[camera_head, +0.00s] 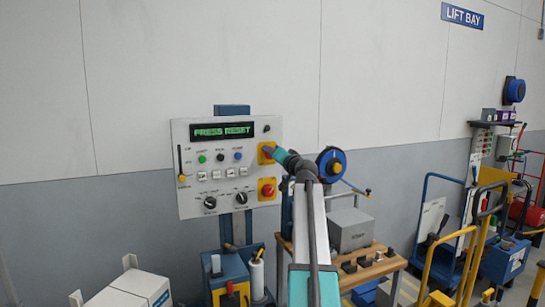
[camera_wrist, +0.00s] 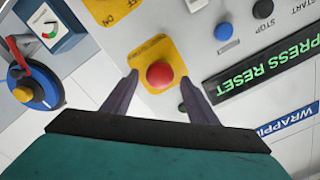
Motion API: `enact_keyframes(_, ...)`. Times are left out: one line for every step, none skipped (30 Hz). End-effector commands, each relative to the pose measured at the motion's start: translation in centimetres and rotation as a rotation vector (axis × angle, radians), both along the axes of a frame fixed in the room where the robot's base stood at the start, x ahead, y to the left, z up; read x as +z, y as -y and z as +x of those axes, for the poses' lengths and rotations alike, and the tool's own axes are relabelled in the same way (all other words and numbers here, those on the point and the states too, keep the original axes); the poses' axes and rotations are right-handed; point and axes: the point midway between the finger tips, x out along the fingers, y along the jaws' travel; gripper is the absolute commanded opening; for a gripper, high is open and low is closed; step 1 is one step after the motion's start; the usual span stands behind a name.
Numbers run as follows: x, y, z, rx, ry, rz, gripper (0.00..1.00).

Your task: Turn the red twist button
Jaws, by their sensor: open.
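The red twist button (camera_wrist: 160,75) is a round red knob on a yellow plate (camera_wrist: 148,50), seen in the wrist view between my fingertips. My gripper (camera_wrist: 160,77) is open, with one finger on each side of the button and a visible gap to both. I cannot tell whether the fingertips reach past its face. In the head view my gripper (camera_head: 268,151) is at the upper yellow plate (camera_head: 262,159) on the panel's right side and hides its button. A second red button (camera_head: 267,189) on a yellow plate sits below.
The pale control panel (camera_head: 186,135) has a display (camera_head: 224,131) reading "PRESS RESET", several small buttons and two black knobs (camera_head: 210,203). A blue disc (camera_head: 332,165) with a red handle and a grey box (camera_head: 350,230) stand right of the panel. A yellow-railed cart (camera_head: 450,262) is farther right.

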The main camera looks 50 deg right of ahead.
Motion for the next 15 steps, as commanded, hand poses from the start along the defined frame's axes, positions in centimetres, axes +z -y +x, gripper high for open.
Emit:
enact_keyframes(-0.1,-0.3,-0.6,-0.001,0.000,-0.001,0.53)
enact_keyframes(-0.2,-0.4,-0.9,-0.001,0.001,-0.002,0.53)
enact_keyframes(-0.2,-0.6,-1.3,-0.002,0.000,-0.001,0.53)
enact_keyframes(-0.2,-0.7,-1.7,-0.002,0.000,-0.001,0.53)
enact_keyframes(-0.2,-0.8,-2.0,-0.003,0.001,-0.002,0.53)
enact_keyframes(-0.2,-1.0,-2.5,-0.003,0.001,-0.002,0.53)
enact_keyframes(-0.2,-1.2,-2.8,-0.002,0.000,-0.001,0.53)
enact_keyframes(-0.2,-1.3,-3.1,-0.001,0.000,-0.001,0.53)
enact_keyframes(-0.3,-1.5,-3.5,-0.001,0.000,-0.001,0.53)
enact_keyframes(-0.2,-1.7,-3.9,-0.001,0.000,-0.001,0.53)
enact_keyframes(-0.2,-1.8,-4.2,-0.001,0.001,-0.002,0.53)
enact_keyframes(-0.2,-2.0,-4.7,-0.001,0.001,-0.002,0.53)
enact_keyframes(-0.2,-2.1,-5.1,-0.002,0.002,-0.002,0.53)
enact_keyframes(-0.2,-2.2,-5.5,-0.003,0.002,-0.001,0.53)
enact_keyframes(-0.2,-2.4,-5.9,-0.003,0.002,-0.001,0.53)
